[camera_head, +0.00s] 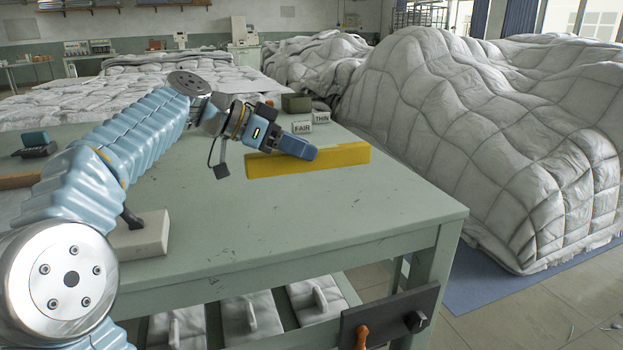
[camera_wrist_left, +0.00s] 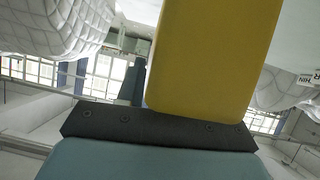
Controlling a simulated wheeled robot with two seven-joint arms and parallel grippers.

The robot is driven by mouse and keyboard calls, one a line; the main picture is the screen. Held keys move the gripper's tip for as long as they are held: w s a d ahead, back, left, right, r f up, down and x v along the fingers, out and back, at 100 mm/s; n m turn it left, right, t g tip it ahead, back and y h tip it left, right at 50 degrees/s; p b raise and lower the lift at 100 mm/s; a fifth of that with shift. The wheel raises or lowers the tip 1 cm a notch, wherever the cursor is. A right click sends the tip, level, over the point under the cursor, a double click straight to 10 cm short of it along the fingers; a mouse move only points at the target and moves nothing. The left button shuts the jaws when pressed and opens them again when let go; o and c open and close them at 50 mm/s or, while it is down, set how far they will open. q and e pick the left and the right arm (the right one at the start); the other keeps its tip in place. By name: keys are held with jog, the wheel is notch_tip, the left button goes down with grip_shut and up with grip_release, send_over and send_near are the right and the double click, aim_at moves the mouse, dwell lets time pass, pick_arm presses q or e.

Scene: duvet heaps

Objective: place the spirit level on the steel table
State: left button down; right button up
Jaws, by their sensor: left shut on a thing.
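The spirit level (camera_head: 345,157) is a long yellow bar near the far right edge of the pale green table (camera_head: 260,225), which I take as the steel table. My left gripper (camera_head: 308,152) is shut on the level, reaching over it from the left and back. The level lies roughly flat over the tabletop; I cannot tell whether it touches it. In the left wrist view the yellow level (camera_wrist_left: 212,50) fills the upper middle, against the dark pad of a blue finger (camera_wrist_left: 155,130). The finger hides part of the level. My right gripper is not in view.
Small signs reading FAIR (camera_head: 302,127) and THIN (camera_head: 321,118) stand behind the level, with a green box (camera_head: 296,103). A pale block (camera_head: 140,236) sits at the left. Large duvet heaps (camera_head: 480,130) rise beyond the right edge. The table's front middle is clear.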

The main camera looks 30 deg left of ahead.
pick_arm(q)
jog(key=w+f, duration=0.2)
jog(key=f, duration=0.1)
jog(key=w+f, duration=0.1)
jog(key=shift+w+d+f, duration=0.15)
jog(key=shift+d+f, duration=0.05)
jog(key=shift+d, duration=0.1)
jog(key=f, duration=0.2)
jog(key=shift+w+f, duration=0.3)
jog(key=shift+f, duration=0.05)
jog(key=shift+d+f, duration=0.1)
jog(key=shift+f, duration=0.4)
jog(key=shift+f+b, duration=0.1)
jog(key=shift+b, duration=0.25)
jog(key=c, duration=0.7)
grip_release()
jog(key=v, duration=1.2)
jog(key=shift+s, duration=0.1)
